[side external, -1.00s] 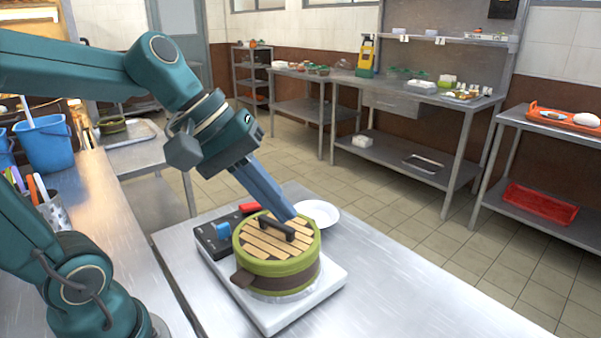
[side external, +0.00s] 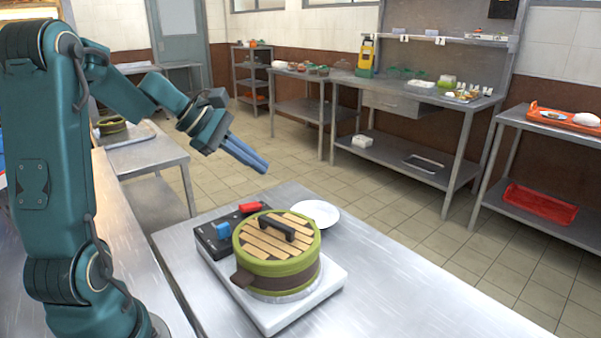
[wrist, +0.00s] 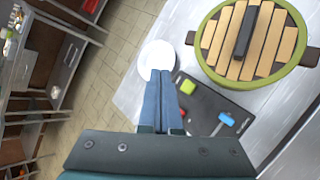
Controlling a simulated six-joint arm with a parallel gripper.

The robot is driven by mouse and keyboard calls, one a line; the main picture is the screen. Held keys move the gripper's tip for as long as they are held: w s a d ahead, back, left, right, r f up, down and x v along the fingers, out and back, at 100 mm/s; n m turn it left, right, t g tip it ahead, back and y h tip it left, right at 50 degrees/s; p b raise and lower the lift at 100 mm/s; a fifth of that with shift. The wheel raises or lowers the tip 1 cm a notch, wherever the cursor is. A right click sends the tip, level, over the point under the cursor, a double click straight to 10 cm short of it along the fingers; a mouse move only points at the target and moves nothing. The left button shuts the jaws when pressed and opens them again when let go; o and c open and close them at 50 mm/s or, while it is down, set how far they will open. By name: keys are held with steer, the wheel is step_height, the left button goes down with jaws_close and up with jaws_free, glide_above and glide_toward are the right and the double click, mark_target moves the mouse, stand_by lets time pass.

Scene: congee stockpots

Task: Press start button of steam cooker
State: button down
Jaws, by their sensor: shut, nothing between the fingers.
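The steam cooker (side external: 278,275) is a round green pot with a slatted wooden lid and dark handle, on a white base. Its lid (wrist: 270,45) fills the upper right of the wrist view. A black control panel (side external: 207,240) beside the pot carries a blue control (side external: 223,230) and a red control (side external: 250,208). The wrist view shows the blue control (wrist: 222,123), a green button (wrist: 188,87) and a bit of red (wrist: 183,112) partly hidden by my fingers. My gripper (side external: 264,168) is shut and empty, raised in the air above the panel, touching nothing.
A white plate (side external: 317,213) lies on the metal table (side external: 420,295) behind the cooker. The table's right side is clear. Steel shelves with food and bottles stand far back, across open floor.

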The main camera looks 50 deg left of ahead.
mark_target(258, 207)
steer(key=shift+f, duration=0.1)
steer(key=shift+f, duration=4.3)
steer(key=shift+f, duration=0.15)
steer(key=shift+f, duration=0.25)
steer(key=shift+f, duration=0.45)
steer(key=shift+r, duration=0.9)
